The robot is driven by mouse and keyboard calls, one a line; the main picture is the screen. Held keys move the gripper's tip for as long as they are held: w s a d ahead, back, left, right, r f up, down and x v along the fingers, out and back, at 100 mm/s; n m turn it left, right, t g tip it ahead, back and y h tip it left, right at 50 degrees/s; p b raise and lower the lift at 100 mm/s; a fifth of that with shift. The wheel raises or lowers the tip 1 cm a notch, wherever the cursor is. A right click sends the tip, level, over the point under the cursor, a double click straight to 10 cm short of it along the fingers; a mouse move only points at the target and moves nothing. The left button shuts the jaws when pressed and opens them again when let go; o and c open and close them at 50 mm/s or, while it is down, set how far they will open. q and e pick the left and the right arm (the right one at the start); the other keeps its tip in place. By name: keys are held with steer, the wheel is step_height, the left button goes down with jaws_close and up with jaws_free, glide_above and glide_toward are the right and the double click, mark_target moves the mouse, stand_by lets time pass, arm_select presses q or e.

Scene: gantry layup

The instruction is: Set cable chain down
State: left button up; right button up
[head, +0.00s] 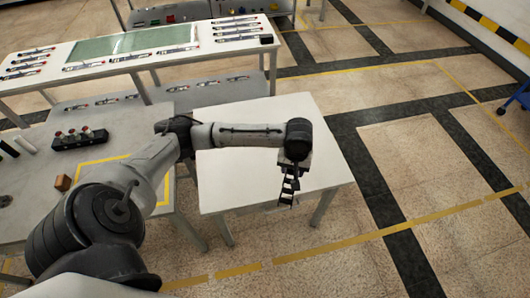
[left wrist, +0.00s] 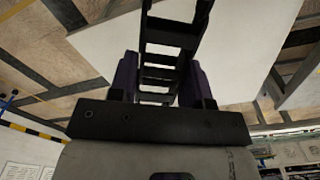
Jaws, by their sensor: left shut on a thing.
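The cable chain (head: 289,188) is a black ladder-like strip of links. It hangs from my left gripper (head: 295,165) near the front right part of a white table (head: 240,180). In the left wrist view the chain (left wrist: 160,72) runs between the two dark purple fingers of my left gripper (left wrist: 160,80), which is shut on it. The white tabletop also shows there (left wrist: 240,40), behind the chain. I cannot tell whether the chain's lower end touches the table. My right gripper is not in view.
The white table's visible top looks bare. A workbench at left holds a dark block with several knobs (head: 80,139) and a small brown box (head: 63,183). A long white bench (head: 200,50) behind carries a green mat (head: 118,46) and several tools. Open floor lies to the right.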

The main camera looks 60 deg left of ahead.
arm_select(q)
steer(key=w+a+f+n+h+b, duration=0.1)
steer(key=a+f+n+b, duration=0.4)
steer(key=a+f+b, duration=0.8)
steer(key=b, duration=0.6)
glide_above(271, 160)
steer(key=shift+n, duration=0.3)
step_height(271, 160, down, 9)
steer(key=shift+a+r, duration=0.15)
steer(key=shift+r, duration=0.05)
steer(key=shift+f+b, duration=0.95)
steer(key=shift+f, duration=1.05)
steer(key=shift+s, duration=0.1)
steer(key=shift+f, duration=0.1)
